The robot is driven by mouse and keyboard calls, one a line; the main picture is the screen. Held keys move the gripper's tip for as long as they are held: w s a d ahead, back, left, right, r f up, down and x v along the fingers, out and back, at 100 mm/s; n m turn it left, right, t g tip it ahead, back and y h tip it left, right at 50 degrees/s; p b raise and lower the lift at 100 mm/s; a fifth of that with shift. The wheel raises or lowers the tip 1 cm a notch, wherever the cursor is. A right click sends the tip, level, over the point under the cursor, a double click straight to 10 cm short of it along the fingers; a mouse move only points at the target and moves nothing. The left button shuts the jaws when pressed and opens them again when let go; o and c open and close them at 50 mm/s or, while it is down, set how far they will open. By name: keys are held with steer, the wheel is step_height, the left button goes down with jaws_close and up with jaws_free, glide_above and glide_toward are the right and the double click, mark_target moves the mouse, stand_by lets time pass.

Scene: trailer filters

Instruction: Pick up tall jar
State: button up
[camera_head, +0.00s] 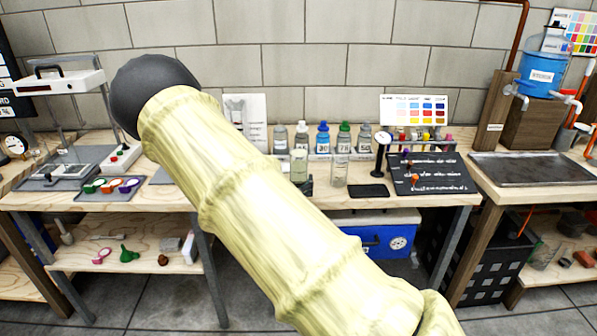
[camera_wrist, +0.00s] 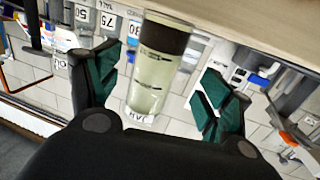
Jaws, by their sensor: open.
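A tall clear jar with pale greenish contents, a dark band and a white label (camera_wrist: 158,75) stands between my fingers in the wrist view, which shows it upside down. It seems to be the pale jar (camera_head: 299,166) beside my arm in the head view. My gripper (camera_wrist: 160,80) is open, with a green-padded finger on either side of the jar. In the head view my forearm hides most of the gripper. A second clear jar (camera_head: 340,170) stands just to the right on the bench.
Several labelled bottles, including a blue-capped one (camera_head: 322,139) and a green-capped one (camera_head: 344,138), stand in a row behind the jars. A round gauge on a stand (camera_head: 382,140), a black pad (camera_head: 369,191) and a dark sloped board (camera_head: 432,174) lie to the right.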

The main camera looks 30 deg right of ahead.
mark_target(297, 167)
steer(key=shift+p+x, duration=0.55)
steer(key=shift+x, duration=2.3)
steer(key=shift+s+d+r, duration=0.15)
steer(key=c, duration=1.5)
steer(key=shift+o, duration=0.2)
steer(key=shift+r, duration=0.35)
steer(key=shift+r+b, duration=0.35)
steer(key=shift+r, duration=1.15)
steer(key=s+a+b, duration=0.1)
steer(key=s+a, duration=0.1)
steer(key=s, duration=0.5)
steer(key=s+a+r, duration=0.1)
steer(key=s+a, duration=0.2)
steer(key=s, duration=0.4)
steer(key=shift+s+r+b, duration=0.2)
steer(key=shift+s+b, duration=0.15)
steer(key=shift+s, duration=0.05)
steer(key=shift+s, duration=0.2)
